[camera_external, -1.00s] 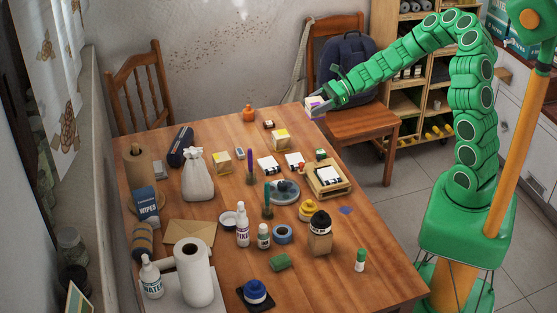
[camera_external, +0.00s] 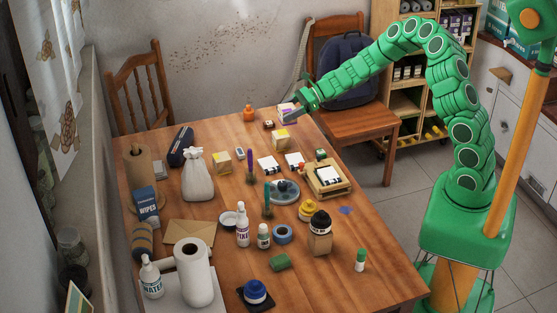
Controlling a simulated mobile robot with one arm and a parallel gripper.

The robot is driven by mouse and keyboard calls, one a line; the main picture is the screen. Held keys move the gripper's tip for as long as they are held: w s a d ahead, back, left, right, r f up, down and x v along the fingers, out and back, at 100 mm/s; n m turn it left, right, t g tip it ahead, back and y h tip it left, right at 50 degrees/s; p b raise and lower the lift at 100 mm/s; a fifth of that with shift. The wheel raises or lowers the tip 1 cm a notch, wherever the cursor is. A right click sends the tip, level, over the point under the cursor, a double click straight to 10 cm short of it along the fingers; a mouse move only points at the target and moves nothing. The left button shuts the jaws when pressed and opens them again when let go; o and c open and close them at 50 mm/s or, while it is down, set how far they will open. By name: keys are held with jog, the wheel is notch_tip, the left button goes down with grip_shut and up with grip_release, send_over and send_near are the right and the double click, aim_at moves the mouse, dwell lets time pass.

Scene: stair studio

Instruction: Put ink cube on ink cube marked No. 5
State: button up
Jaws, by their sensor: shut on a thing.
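My gripper (camera_external: 293,114) is shut on a small white ink cube (camera_external: 285,109) with a purple patch. It holds the cube near the table's far right corner. A pale cube with a yellow patch (camera_external: 281,139) stands on the table just below it in the picture, apart from the held cube. Another pale cube with a yellow patch (camera_external: 222,161) stands further left, near the white cloth bag. The markings are too small to read, so I cannot tell which cube is No. 5.
The wooden table (camera_external: 205,236) is crowded. An orange bottle (camera_external: 248,114) and a small dark box (camera_external: 268,125) are left of the held cube. A purple stick (camera_external: 250,165), a white bag (camera_external: 197,176) and a wooden tray (camera_external: 345,187) stand nearer. A chair (camera_external: 352,128) with a backpack is behind.

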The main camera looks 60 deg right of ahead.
aim_at(279, 117)
jog(key=shift+w+d+f, duration=0.1)
jog(key=shift+w+f, duration=0.6)
jog(key=shift+f, duration=0.15)
jog(key=shift+w+f, duration=0.65)
jog(key=shift+f, duration=1.65)
jog(key=shift+f, duration=0.1)
jog(key=o, duration=1.1)
